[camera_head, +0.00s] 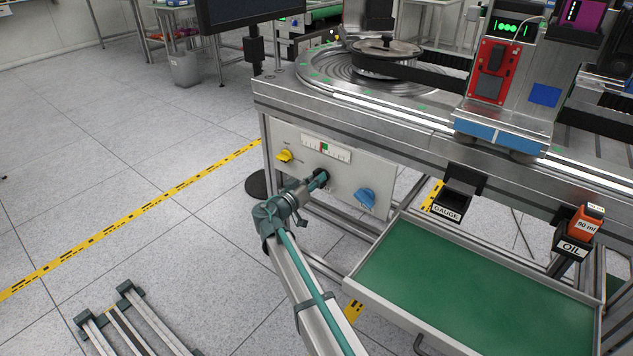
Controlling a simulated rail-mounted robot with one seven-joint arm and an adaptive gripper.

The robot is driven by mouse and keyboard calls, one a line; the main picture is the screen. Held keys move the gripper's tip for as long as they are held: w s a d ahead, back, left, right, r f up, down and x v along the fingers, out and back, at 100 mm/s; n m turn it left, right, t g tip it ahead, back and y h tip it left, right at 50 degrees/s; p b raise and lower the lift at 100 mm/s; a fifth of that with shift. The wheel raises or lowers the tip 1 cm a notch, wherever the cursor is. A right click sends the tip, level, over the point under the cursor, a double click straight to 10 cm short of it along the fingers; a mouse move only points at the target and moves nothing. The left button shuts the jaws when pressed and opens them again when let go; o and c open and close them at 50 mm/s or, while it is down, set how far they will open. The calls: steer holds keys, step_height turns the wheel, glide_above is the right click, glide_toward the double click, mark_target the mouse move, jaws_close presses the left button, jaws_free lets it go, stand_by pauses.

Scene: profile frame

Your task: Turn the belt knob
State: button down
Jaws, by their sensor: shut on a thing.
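A pale control panel (378,180) hangs under the front of the metal bench. It carries a yellow knob (284,156) at the left, a blue knob (365,197) at the right and a gauge strip (325,148) with red and green marks above. My gripper (321,179) reaches the panel between the two knobs, below the gauge. It is shut on a knob there, which its fingers almost wholly hide. The small labels are too blurred to read, so I cannot confirm which knob is the belt knob from its label.
An open drawer with a green mat (470,290) juts out right of my arm. A GAUGE holder (452,204) and an OIL holder (572,248) with an orange bottle (585,222) hang on the bench front. A round pulley (385,55) and black belt are on top.

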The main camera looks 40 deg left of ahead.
steer(key=n, duration=0.3)
steer(key=shift+a+n, duration=0.1)
steer(key=shift+n, duration=0.3)
steer(key=n+p, duration=0.1)
steer(key=n, duration=0.2)
steer(key=shift+f+n, duration=0.1)
steer(key=shift+n, duration=0.2)
steer(key=n+p, duration=0.1)
steer(key=n, duration=0.2)
steer(key=shift+a+n+p, duration=0.1)
steer(key=shift+n+p, duration=0.2)
steer(key=shift+p, duration=0.1)
steer(key=n+p, duration=0.2)
steer(key=n, duration=0.1)
steer(key=shift+f+n, duration=0.1)
steer(key=shift+n, duration=0.2)
steer(key=n+p, duration=0.2)
steer(key=n, duration=0.1)
steer(key=shift+n+p, duration=0.3)
steer(key=shift+p, duration=0.05)
steer(key=n+p, duration=0.3)
steer(key=shift+f+n, duration=0.15)
steer(key=shift+n, duration=0.25)
steer(key=n+p, duration=0.4)
steer(key=n, duration=0.1)
steer(key=shift+d+f, duration=0.1)
steer(key=shift+d, duration=0.1)
steer(key=shift+f+n+p, duration=0.1)
steer(key=shift+n+p, duration=0.85)
steer(key=shift+n, duration=0.15)
